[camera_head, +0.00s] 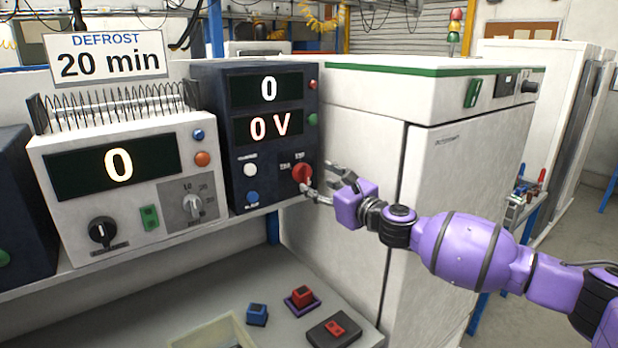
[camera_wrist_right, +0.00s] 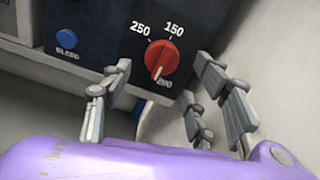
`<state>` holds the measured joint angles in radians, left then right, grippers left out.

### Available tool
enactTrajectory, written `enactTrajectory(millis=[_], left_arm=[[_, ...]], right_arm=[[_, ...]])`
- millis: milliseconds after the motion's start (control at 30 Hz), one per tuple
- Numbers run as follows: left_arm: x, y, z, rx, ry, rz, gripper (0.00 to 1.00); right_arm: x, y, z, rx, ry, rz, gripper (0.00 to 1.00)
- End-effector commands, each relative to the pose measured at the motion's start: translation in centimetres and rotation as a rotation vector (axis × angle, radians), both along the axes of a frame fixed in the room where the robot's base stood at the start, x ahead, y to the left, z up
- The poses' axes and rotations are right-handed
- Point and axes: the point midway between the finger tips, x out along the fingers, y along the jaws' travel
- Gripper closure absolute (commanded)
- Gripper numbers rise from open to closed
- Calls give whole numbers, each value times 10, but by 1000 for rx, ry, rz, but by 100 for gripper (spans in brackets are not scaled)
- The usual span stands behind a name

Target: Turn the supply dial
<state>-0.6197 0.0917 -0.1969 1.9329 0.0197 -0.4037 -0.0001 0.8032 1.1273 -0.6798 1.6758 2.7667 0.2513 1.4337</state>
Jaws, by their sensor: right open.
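The supply dial (camera_head: 302,173) is a round red knob at the lower right of a dark blue unit (camera_head: 238,160) whose displays read 0 and 0 V. In the right wrist view the dial (camera_wrist_right: 162,58) has labels 250 and 150 above it and a partly hidden label below. Its white mark points down toward that lower label. My right gripper (camera_head: 318,178) is open just in front of the dial. In the wrist view its fingers (camera_wrist_right: 158,85) stand apart below and to either side of the dial; I cannot tell whether they touch it. My left gripper is not in view.
A white unit (camera_head: 130,185) with a 0 display stands left, below a sign (camera_head: 108,54) reading DEFROST 20 min. A white cabinet (camera_head: 440,200) stands close on the right. On the lower bench are a blue button block (camera_head: 257,314), red button blocks (camera_head: 302,297) and a tray (camera_head: 212,332).

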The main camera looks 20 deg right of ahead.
Motion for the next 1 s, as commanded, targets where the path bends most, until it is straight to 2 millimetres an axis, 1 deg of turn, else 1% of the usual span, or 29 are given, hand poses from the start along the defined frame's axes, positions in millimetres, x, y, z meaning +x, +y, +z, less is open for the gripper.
enactTrajectory(millis=[33, 100, 200, 300, 433, 667, 1000], left_arm=[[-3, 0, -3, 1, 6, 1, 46], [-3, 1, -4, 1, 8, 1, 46], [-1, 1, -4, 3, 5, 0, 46], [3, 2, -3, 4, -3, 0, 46], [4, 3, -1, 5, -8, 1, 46], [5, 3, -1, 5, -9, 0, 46], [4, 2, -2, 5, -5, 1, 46]], right_arm=[[10, 5, -1, 2, 0, 1, 46], [21, 8, -1, 2, 0, 1, 46], [34, 13, -1, 1, 0, 0, 46], [43, 16, -1, -1, 0, 1, 46], [48, 19, 0, -2, -1, 2, 46], [49, 19, 0, -3, -2, 2, 46], [48, 19, 0, -2, -1, 3, 88]])
